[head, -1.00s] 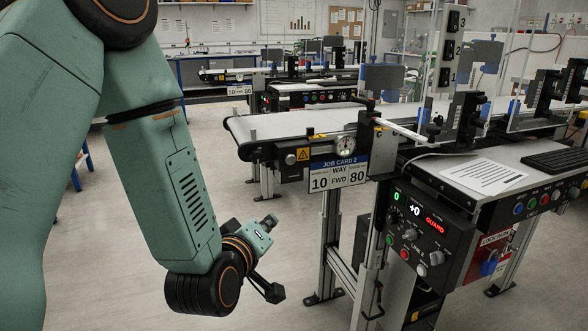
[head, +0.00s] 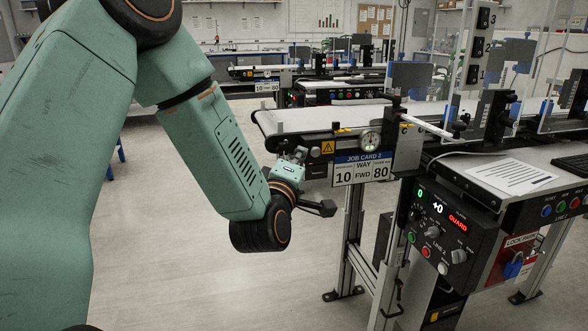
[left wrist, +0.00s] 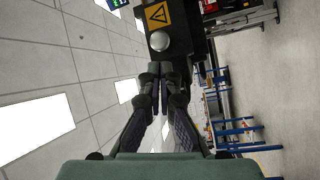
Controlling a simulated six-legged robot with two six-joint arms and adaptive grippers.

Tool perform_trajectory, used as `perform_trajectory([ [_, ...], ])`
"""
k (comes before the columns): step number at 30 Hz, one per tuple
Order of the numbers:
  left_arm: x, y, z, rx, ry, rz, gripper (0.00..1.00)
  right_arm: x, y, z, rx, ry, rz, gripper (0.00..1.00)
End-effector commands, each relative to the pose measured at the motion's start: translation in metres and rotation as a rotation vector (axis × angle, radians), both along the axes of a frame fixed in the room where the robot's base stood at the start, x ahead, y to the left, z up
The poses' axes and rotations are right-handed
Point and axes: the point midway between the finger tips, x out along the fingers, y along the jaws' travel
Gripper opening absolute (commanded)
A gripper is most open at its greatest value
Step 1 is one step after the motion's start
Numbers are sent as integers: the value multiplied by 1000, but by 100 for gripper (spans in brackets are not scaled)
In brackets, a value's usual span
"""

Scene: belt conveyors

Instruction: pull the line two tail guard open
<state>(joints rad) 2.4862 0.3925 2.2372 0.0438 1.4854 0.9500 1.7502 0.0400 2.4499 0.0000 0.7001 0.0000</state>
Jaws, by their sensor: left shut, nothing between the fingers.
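The tail end of line two carries a dark guard plate with a yellow warning triangle (head: 327,148) and a pale round knob (head: 315,152). The plate (left wrist: 180,30) and knob (left wrist: 160,41) also show large in the left wrist view. My left gripper (head: 300,154) is shut and empty, just left of the knob in the head view. In the left wrist view its closed fingers (left wrist: 163,76) point at the plate, close below the knob. I cannot tell whether they touch. My right gripper is not in view.
The line two control panel (head: 437,232) shows a red GUARD light. A job card (head: 362,170) hangs beside the guard. The white belt (head: 330,117) runs to the right. A lock panel (head: 515,258) is at the right. The floor left of the conveyor leg (head: 349,240) is clear.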

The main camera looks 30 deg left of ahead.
Motion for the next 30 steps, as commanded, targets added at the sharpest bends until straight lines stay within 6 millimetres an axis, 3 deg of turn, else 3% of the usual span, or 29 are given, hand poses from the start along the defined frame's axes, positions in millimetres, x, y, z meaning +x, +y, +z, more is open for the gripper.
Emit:
perform_trajectory([
  [8,22,5,2,1,2,-1,0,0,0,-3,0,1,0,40],
  [30,27,6,2,2,1,15,0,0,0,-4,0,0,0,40],
])
